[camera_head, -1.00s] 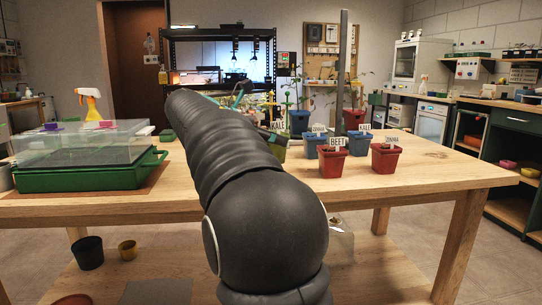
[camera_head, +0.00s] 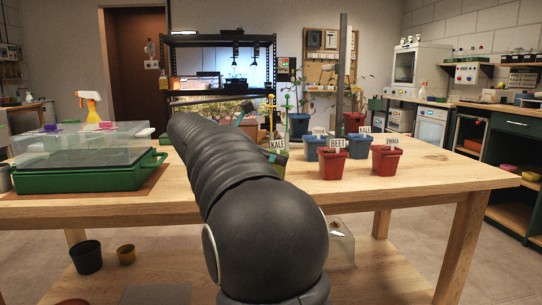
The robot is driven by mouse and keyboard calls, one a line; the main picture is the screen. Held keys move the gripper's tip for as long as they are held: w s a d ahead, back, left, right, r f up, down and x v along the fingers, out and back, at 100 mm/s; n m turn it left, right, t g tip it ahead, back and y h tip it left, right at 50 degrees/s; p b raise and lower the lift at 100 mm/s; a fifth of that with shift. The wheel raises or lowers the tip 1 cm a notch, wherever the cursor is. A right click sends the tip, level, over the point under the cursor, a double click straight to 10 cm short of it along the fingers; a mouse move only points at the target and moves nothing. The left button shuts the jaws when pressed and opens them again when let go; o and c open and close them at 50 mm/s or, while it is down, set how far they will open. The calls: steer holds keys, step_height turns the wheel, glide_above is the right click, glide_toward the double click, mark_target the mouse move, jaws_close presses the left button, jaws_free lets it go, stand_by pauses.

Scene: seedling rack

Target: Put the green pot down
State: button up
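The green pot (camera_head: 282,164), olive green with a white KALE label (camera_head: 278,145), shows just right of my dark arm at the table's middle. The arm hides its left side and lower part, so I cannot tell whether it touches the tabletop. My gripper is mostly hidden behind my arm; a teal and dark piece (camera_head: 246,112) sticks out above the arm near the pot and may be part of it. The fingers cannot be seen.
Right of the green pot stand a red BEET pot (camera_head: 332,163), another red pot (camera_head: 386,160) and blue labelled pots. Behind them rises a grey post (camera_head: 342,75). A green tray with a clear lid (camera_head: 90,178) stands at left. The table's front right is clear.

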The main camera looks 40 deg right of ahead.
steer(key=shift+r, duration=0.1)
steer(key=shift+a+r, duration=0.15)
steer(key=shift+a, duration=0.05)
steer(key=p+v, duration=0.2)
steer(key=v, duration=0.9)
steer(key=shift+a, duration=0.25)
steer(key=shift+r, duration=0.15)
steer(key=s+a+f+m+t+y, duration=0.4)
steer(key=s+a+f+m+y, duration=0.2)
steer(key=f, duration=0.7)
steer(key=s+a+f+m+t+y, duration=0.3)
steer(key=s+a+f+m+y, duration=0.4)
steer(key=s, duration=1)
steer(key=a+f+m, duration=0.3)
steer(key=a+f, duration=0.3)
steer(key=a, duration=0.1)
steer(key=shift+s+a+f+t, duration=0.2)
steer(key=shift+f+t, duration=0.1)
steer(key=shift+t, duration=0.1)
steer(key=shift+d, duration=0.1)
